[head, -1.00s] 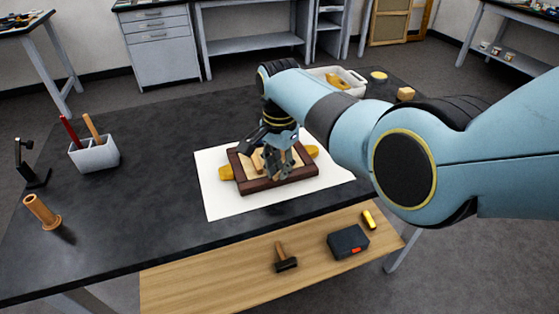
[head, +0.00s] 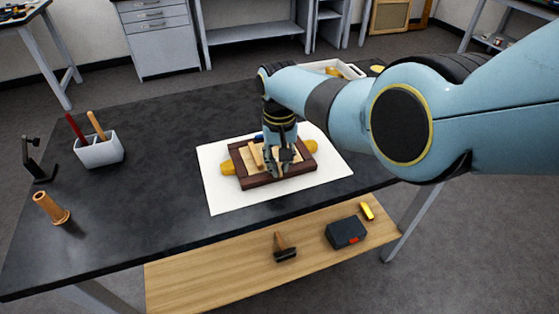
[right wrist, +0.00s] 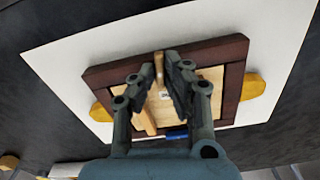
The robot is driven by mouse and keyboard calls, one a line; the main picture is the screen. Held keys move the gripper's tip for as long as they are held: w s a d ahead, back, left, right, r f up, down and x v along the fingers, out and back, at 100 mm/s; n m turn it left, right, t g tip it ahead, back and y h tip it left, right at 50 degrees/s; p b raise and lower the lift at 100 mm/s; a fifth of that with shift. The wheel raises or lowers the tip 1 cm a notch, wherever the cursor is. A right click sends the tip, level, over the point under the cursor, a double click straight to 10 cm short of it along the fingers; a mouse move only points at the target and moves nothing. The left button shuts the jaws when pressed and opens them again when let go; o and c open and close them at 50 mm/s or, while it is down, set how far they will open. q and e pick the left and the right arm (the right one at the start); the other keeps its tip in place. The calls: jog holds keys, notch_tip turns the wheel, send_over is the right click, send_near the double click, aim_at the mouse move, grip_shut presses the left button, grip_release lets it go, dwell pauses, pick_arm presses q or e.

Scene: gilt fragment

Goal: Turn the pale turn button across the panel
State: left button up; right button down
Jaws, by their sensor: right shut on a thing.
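A dark brown wooden frame (head: 251,180) with a light wood panel inside lies on a white sheet (head: 225,200) on the black table. A second pale wooden bar (right wrist: 146,118) lies apart from the fingers; a pale bar (head: 257,155) also shows left of the gripper in the head view. The fingers hide part of the panel. My left gripper is not in view.
Yellow blocks (head: 228,169) sit against two opposite sides of the frame. A small blue thing (right wrist: 176,135) lies by its far edge. The table between is clear.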

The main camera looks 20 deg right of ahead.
aim_at(279, 168)
jog(key=shift+n, duration=0.5)
jog(key=c, duration=1.4)
grip_release()
notch_tip(279, 168, up, 12)
